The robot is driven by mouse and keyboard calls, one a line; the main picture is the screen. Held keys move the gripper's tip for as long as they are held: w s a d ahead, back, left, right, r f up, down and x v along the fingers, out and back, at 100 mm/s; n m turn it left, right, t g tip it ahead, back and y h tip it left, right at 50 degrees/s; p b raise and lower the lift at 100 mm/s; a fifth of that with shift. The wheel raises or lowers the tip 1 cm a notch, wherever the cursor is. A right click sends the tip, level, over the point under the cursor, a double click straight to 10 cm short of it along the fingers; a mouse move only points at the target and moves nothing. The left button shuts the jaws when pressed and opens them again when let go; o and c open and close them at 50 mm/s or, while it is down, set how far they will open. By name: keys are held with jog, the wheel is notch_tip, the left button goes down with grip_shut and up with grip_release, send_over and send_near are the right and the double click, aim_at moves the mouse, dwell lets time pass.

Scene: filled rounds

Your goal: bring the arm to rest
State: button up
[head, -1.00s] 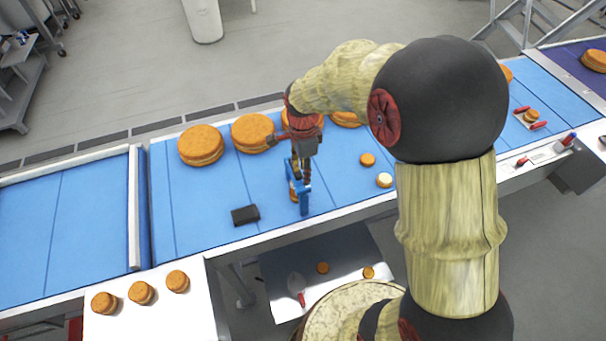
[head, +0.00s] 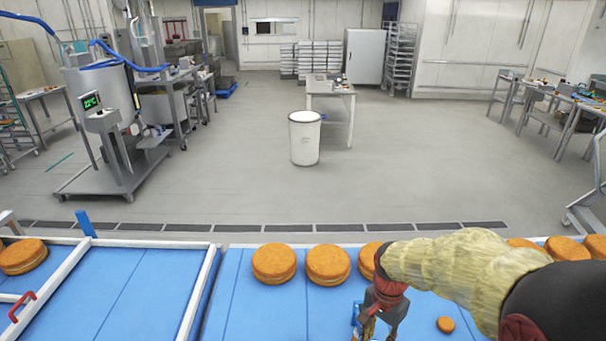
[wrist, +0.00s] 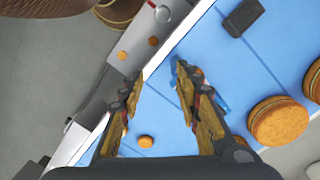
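My arm reaches in from the right, bent over the belt. A blue upright object (wrist: 226,104) shows partly behind the right finger; I cannot tell whether they touch. A small round (wrist: 146,142) lies on the belt, low between the fingers.
Large orange-brown rounds (head: 274,263) line the belt's far side. A dark block (wrist: 243,17) lies on the belt. Small rounds (wrist: 122,55) sit on a lower shelf. Beyond the belt stand a white bin (head: 304,140) and a wheeled machine (head: 110,120), with open floor around.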

jog(key=s+r+n+t+b, duration=0.2)
jog(key=s+n+t+b, duration=0.1)
jog(key=s+b, duration=0.4)
jog(key=s+r+n+t+b, duration=0.3)
jog(key=s+n+b, duration=0.3)
jog(key=s, duration=0.3)
jog(key=shift+r+n+b, duration=0.15)
jog(key=shift+n+b, duration=0.15)
jog(key=shift+b, duration=0.55)
